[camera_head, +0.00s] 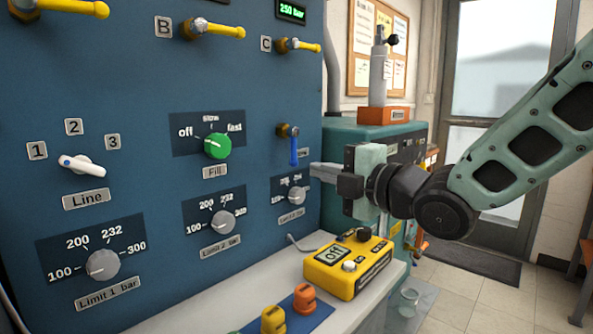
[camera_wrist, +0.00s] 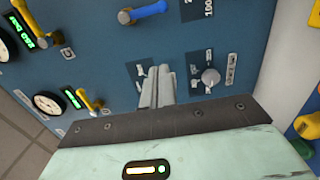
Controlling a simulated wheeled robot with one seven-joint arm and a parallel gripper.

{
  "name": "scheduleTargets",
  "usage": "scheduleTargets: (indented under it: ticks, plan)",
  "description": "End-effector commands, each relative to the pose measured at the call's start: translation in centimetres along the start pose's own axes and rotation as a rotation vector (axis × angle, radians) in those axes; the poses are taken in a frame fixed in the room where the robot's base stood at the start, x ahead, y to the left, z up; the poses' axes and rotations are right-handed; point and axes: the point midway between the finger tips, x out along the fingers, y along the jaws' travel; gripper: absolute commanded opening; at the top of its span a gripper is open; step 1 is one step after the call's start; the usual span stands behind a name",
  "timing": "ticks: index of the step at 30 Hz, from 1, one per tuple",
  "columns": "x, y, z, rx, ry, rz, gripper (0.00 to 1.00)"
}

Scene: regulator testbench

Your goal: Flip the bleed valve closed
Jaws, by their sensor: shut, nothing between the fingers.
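The valve with a blue lever (camera_head: 293,148) is on the right part of the blue panel, and its lever hangs straight down from a brass body. I take it as the bleed valve; its label is too small to read. The lever also shows at the top of the wrist view (camera_wrist: 148,11). My gripper (camera_head: 316,170) is shut and empty, just right of and slightly below the lever end in the head view. In the wrist view its fingers (camera_wrist: 158,88) are together, apart from the lever, in front of a small dial plate.
A grey limit knob (camera_head: 297,195) sits just below my gripper. A green fill knob (camera_head: 217,146) is left of the lever, and a yellow-handled valve C (camera_head: 298,46) is above. A yellow control box (camera_head: 347,265) stands on the ledge below.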

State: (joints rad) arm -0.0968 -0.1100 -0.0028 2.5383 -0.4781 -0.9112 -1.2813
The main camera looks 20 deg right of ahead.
Motion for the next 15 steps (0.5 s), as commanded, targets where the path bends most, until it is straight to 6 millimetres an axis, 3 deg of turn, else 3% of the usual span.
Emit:
scheduleTargets:
  ticks: [15]
  plan:
    - [0.37, 0.38, 0.01, -0.004, 0.004, 0.002, 0.0]
